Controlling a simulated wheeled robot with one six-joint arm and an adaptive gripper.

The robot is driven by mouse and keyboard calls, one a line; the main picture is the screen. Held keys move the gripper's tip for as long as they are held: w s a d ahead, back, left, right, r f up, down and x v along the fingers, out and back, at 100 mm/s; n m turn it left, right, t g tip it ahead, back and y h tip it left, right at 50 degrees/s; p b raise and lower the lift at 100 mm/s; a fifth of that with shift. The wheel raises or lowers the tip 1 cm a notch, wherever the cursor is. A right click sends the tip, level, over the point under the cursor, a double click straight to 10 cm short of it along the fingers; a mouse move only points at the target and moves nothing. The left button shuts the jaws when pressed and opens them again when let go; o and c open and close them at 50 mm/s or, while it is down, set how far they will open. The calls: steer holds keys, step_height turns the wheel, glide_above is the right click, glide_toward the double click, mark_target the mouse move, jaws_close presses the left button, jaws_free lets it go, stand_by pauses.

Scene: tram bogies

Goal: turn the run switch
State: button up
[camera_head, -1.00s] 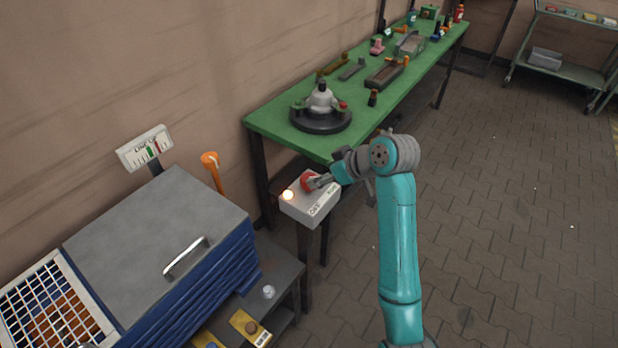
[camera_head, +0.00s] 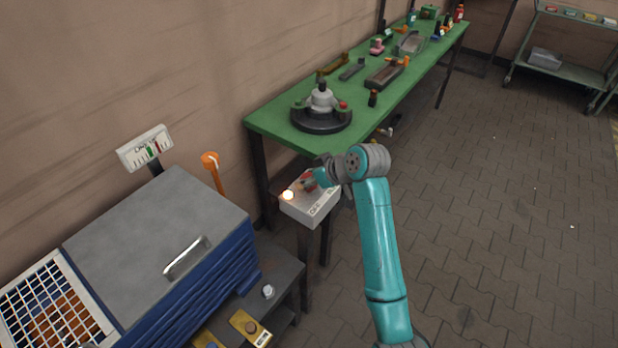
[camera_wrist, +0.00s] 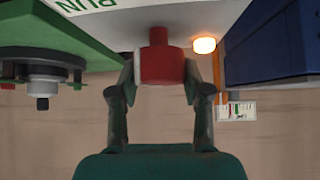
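The run switch is a red knob (camera_head: 308,183) on top of a white box (camera_head: 300,206) with lettering on its front. In the wrist view the red knob (camera_wrist: 161,64) fills the space between my two fingers. My gripper (camera_wrist: 160,75) has one finger on each side of the knob, spread apart; any gap is very thin, and I cannot see firm contact. In the head view my gripper (camera_head: 315,181) reaches the knob from the right and hides part of it. A lit lamp (camera_head: 288,195) sits on the box left of the knob and shows in the wrist view (camera_wrist: 204,45).
A green bench (camera_head: 275,119) with a round fixture (camera_head: 321,112) and several parts stands behind the box. A blue-sided machine with a grey lid (camera_head: 160,225) and a gauge (camera_head: 146,148) stand at left. An orange-topped post (camera_head: 211,161) is nearby. Floor at right is clear.

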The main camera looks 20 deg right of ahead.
steer(key=c, duration=0.4)
steer(key=shift+o, duration=0.2)
steer(key=shift+m+h, duration=0.3)
steer(key=shift+m, duration=0.1)
steer(key=shift+a+m+t+h, duration=0.1)
steer(key=shift+m+t+h, duration=0.3)
steer(key=shift+m+h, duration=0.45)
steer(key=m+h, duration=0.3)
steer(key=m, duration=0.1)
steer(key=shift+m, duration=0.35)
steer(key=m+h, duration=0.3)
steer(key=m, duration=0.1)
steer(key=shift+m+g+h, duration=0.25)
steer(key=shift+m+g, duration=0.05)
steer(key=shift+m+g+h, duration=1)
steer(key=shift+m+h, duration=0.2)
steer(key=shift+m, duration=0.8)
